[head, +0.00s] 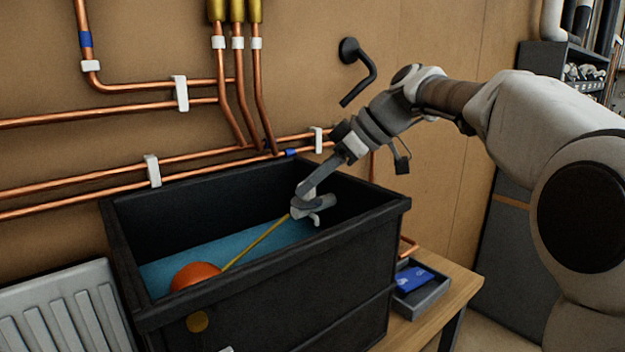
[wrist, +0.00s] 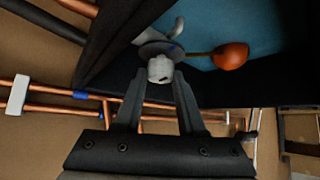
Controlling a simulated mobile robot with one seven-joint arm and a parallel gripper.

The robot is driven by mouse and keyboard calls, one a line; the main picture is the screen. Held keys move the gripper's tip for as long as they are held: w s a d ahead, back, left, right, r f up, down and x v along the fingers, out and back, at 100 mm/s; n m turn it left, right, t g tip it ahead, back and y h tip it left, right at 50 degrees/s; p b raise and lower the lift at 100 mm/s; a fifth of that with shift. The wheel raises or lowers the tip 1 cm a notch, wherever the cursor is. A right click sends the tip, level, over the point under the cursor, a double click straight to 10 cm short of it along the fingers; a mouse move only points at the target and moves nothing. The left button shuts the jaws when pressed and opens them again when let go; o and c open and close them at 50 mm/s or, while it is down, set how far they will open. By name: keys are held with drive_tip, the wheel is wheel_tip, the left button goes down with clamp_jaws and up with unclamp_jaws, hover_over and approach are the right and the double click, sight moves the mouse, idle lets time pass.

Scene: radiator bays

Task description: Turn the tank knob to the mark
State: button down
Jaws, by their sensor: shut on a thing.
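The black tank (head: 360,228) stands open on a wooden bench with blue water (head: 190,262) inside. An orange float ball (head: 194,275) sits on a brass rod (head: 255,245) that runs to a grey valve at the tank's right inner side. My gripper (wrist: 158,78) is shut on the knob, one dark finger on each side. In the head view my gripper (head: 303,193) reaches down into the tank and hides most of the knob.
Copper pipes (head: 100,174) with white clips run along the wall behind the tank. A black bent pipe (head: 362,75) sticks out of the wall near my arm. A white radiator (head: 62,308) is at the lower left. A grey tray (head: 421,296) with a blue item sits on the bench.

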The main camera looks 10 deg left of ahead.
drive_tip(key=c, duration=0.5)
unclamp_jaws()
drive_tip(key=p+v, duration=0.1)
drive_tip(key=v, duration=1.6)
drive_tip(key=shift+r, duration=0.15)
drive_tip(key=shift+s+d, duration=0.1)
drive_tip(key=shift+d, duration=0.05)
drive_tip(key=s+d+f+m+t+h, duration=0.2)
drive_tip(key=s+d+f+m+h, duration=0.2)
drive_tip(key=s+f+m, duration=0.4)
drive_tip(key=s+d+f+m+t+h, duration=0.2)
drive_tip(key=s+d+f+m+h, duration=0.3)
drive_tip(key=s+f, duration=1.2)
drive_tip(key=d+m, duration=0.2)
drive_tip(key=m, duration=0.1)
drive_tip(key=shift+s+f+m+t, duration=0.2)
drive_tip(key=shift+f+m+t, duration=0.1)
